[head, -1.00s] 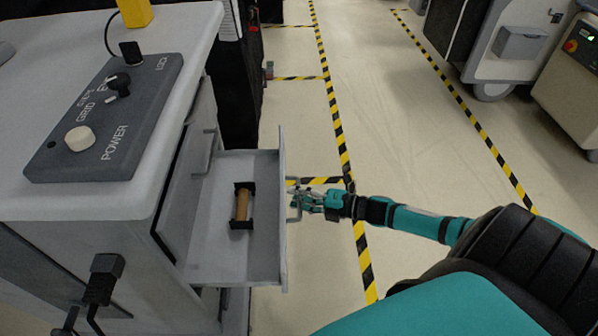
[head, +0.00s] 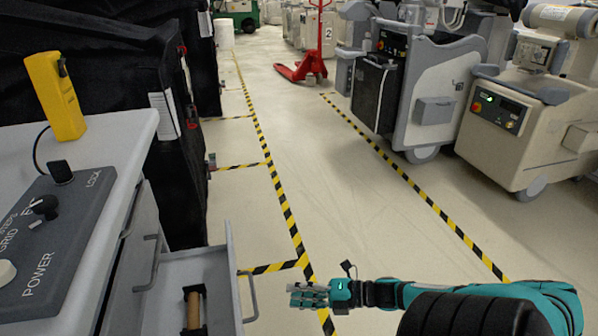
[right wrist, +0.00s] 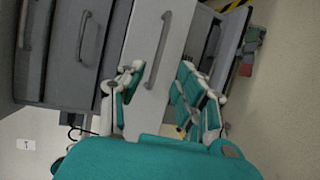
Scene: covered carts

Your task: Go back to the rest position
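My right gripper (head: 308,296) is to the right of the pulled-out drawer (head: 229,270) in the head view. A gap shows between it and the drawer handle (head: 249,298). In the right wrist view the fingers of my right gripper (right wrist: 163,88) are spread, with nothing between them. The grey drawer front and its handle (right wrist: 158,50) lie beyond them. In the drawer a brown cylinder (head: 193,310) sits in a black holder, partly cut off by the frame. My left gripper is not in view.
A grey control panel (head: 45,235) and a yellow device (head: 55,97) are on the cart top (head: 122,125) at left. Black-covered carts stand behind it. Beige machines (head: 530,120) stand at right, with a red pallet jack (head: 305,65) far back. The taped aisle floor is clear.

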